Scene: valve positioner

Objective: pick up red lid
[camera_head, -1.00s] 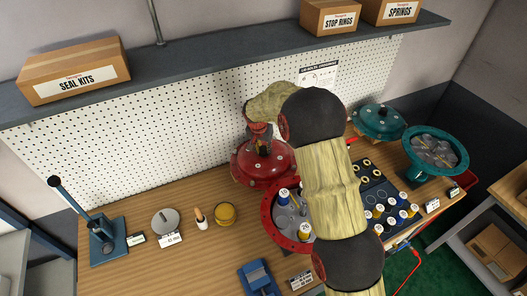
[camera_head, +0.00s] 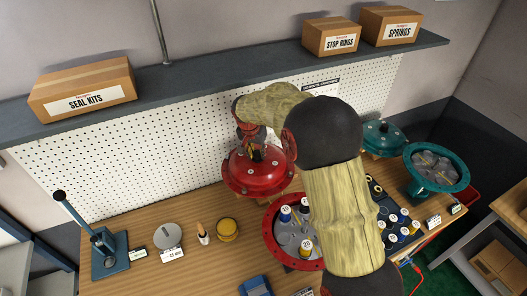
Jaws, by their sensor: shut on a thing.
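The red lid (camera_head: 256,174) is a round domed cover with bolts around its rim, left of centre at the back of the workbench. My gripper (camera_head: 254,151) reaches down over it from above and is shut on its top; the fingertips are partly hidden by my wrist. The lid looks tilted, and I cannot tell clearly how far it is above what lies under it. The red housing (camera_head: 276,246) stands open in front of it, with several numbered cylinders inside; my arm covers its right part.
A teal lid (camera_head: 382,134) and teal housing (camera_head: 433,169) stand at the right. A tray of small parts (camera_head: 390,207) lies beside my arm. A blue press (camera_head: 106,250), grey disc (camera_head: 168,236) and yellow ring (camera_head: 228,229) are at the left. A shelf (camera_head: 232,81) runs above.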

